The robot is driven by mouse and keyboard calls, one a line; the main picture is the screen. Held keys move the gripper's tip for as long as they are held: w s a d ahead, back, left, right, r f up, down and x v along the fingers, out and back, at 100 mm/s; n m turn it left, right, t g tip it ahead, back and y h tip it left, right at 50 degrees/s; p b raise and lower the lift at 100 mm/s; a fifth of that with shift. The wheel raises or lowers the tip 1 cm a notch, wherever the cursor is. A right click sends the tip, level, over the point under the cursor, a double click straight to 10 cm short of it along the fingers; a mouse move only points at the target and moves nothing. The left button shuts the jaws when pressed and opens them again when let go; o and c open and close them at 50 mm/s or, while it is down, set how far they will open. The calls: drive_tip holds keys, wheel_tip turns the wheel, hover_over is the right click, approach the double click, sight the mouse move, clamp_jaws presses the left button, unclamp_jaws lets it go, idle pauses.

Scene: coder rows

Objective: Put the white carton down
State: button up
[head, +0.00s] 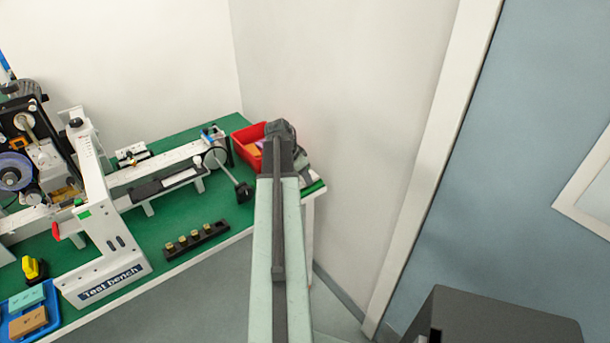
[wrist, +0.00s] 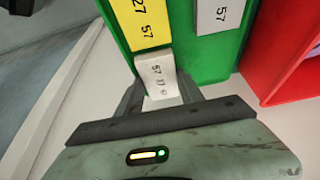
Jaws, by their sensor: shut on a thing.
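The white carton (wrist: 158,76), with black numbers on its face, is between the dark fingers of my gripper (wrist: 162,92) in the wrist view. My gripper is shut on it. Beyond it is a green surface (wrist: 205,62); I cannot tell whether the carton touches it. In the head view my arm reaches to the far right end of the green bench (head: 228,205), and the arm hides the carton there.
A yellow numbered piece (wrist: 140,20) and another white numbered piece (wrist: 218,14) are just beyond the carton. A red bin (wrist: 270,75) stands close on the right; it also shows in the head view (head: 240,143). The test bench machine (head: 105,230) fills the left. A wall borders the right.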

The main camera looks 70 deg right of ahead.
drive_tip(key=shift+f, duration=0.35)
drive_tip(key=shift+r, duration=0.1)
drive_tip(key=o, duration=1.4)
drive_tip(key=shift+o, duration=0.2)
drive_tip(key=shift+s+a, duration=0.1)
